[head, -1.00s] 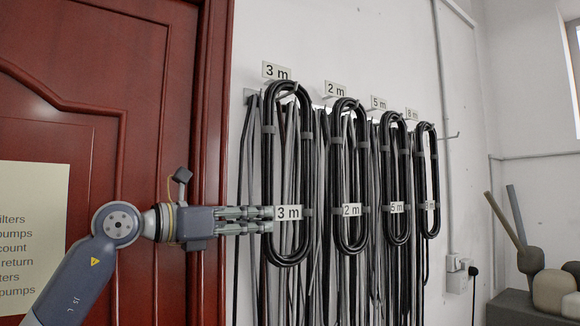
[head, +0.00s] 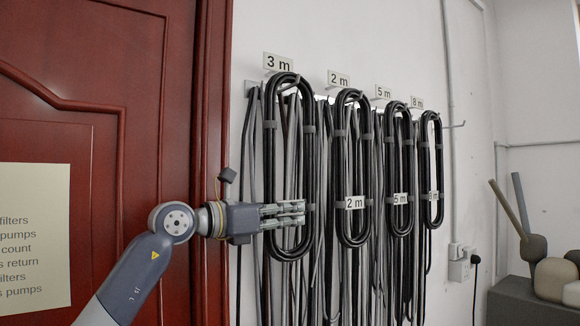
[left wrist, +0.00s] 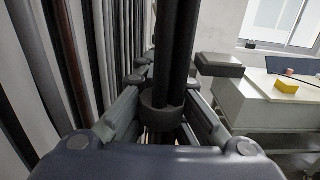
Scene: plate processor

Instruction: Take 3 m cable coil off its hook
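The 3 m cable coil (head: 269,165) is a long black loop hanging upright below the "3 m" sign (head: 278,63), with grey bands around its strands. My left gripper (head: 304,214) reaches in from the left at the coil's lower part, and its fingers cover the coil's tag. In the left wrist view the black strands (left wrist: 177,55) with a dark band run between the fingers of the left gripper (left wrist: 163,88). The fingers are open around the strands with little gap; contact is unclear. My right gripper is not in view.
More black coils hang to the right: 2 m (head: 340,165), 5 m (head: 391,165) and 8 m (head: 425,165). Loose grey and black cables hang close behind them. A red door (head: 90,130) and its frame stand left. A grey bench (head: 520,300) is at the right.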

